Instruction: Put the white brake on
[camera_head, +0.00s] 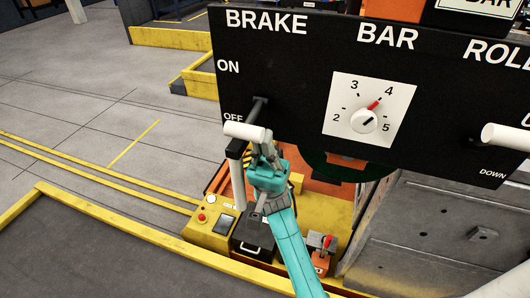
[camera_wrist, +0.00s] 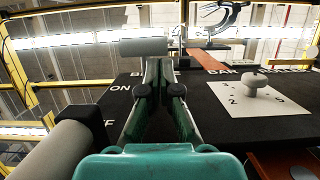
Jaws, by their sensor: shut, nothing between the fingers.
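The white brake lever (camera_head: 245,131) is a short white cylinder on a black stem at the left of the black panel (camera_head: 290,75). It sits beside the OFF label, below ON.
A dial knob (camera_head: 364,121) on a white numbered plate is right of the brake. Another white handle (camera_head: 505,137) is at the panel's right edge. Below are a yellow control box (camera_head: 205,230) with a red button and an orange machine body. Floor at the left is open.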

